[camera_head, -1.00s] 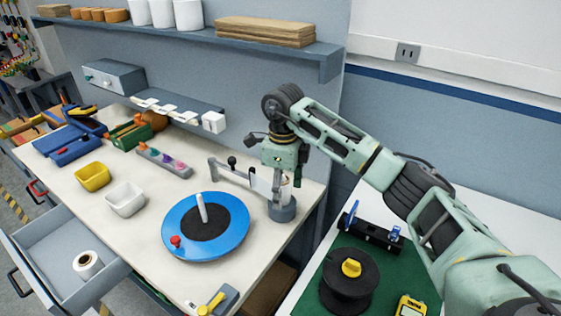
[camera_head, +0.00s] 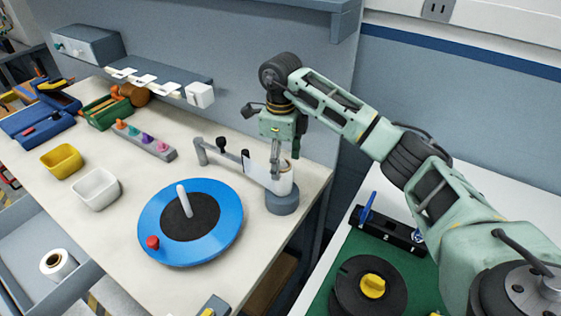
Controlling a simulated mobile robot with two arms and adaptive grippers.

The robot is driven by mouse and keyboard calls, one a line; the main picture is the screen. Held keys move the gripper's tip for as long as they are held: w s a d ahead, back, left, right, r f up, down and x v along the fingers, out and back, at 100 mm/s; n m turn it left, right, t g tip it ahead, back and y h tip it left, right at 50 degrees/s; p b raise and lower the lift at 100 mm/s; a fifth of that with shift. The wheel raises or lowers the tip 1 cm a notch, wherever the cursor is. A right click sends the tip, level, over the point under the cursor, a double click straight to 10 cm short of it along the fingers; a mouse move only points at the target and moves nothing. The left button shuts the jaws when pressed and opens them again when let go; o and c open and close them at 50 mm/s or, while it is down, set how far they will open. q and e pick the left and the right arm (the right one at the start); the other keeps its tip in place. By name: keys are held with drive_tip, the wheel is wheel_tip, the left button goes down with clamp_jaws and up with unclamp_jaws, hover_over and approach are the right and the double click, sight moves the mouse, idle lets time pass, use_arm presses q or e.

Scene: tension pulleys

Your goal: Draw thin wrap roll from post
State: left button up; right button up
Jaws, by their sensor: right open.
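A white roll (camera_head: 286,181) stands upright on a post with a round grey base (camera_head: 282,202), near the right end of the workbench. A flat white strip runs from it to a grey arm (camera_head: 225,160) with a black knob. My right gripper (camera_head: 280,172) points down at the post, its fingers open and beside the roll. The fingers overlap the roll in this view, so contact cannot be told. A blue turntable (camera_head: 223,242) with a black centre, a white peg and a red knob lies in front. My left gripper is out of view.
Yellow (camera_head: 62,161) and white (camera_head: 96,189) bins and a strip of coloured pegs (camera_head: 145,140) stand left. Another white roll (camera_head: 57,264) lies in the open drawer. A black spool (camera_head: 352,291) sits on the green mat at right. A shelf (camera_head: 280,3) hangs above.

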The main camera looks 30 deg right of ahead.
sight(281, 181)
drive_tip(key=shift+s+f, duration=0.15)
drive_tip(key=shift+f, duration=0.05)
drive_tip(key=shift+s+a+f+p, duration=0.2)
drive_tip(key=shift+s+p, duration=0.1)
wheel_tip(281, 181, down, 5)
drive_tip(key=shift+w+f+p, duration=0.1)
drive_tip(key=shift+p, duration=0.6)
drive_tip(key=shift+f, duration=0.55)
drive_tip(key=shift+c, duration=0.5)
drive_tip(key=c, duration=1.2)
drive_tip(key=shift+r+p, duration=1.05)
drive_tip(key=shift+r, duration=0.85)
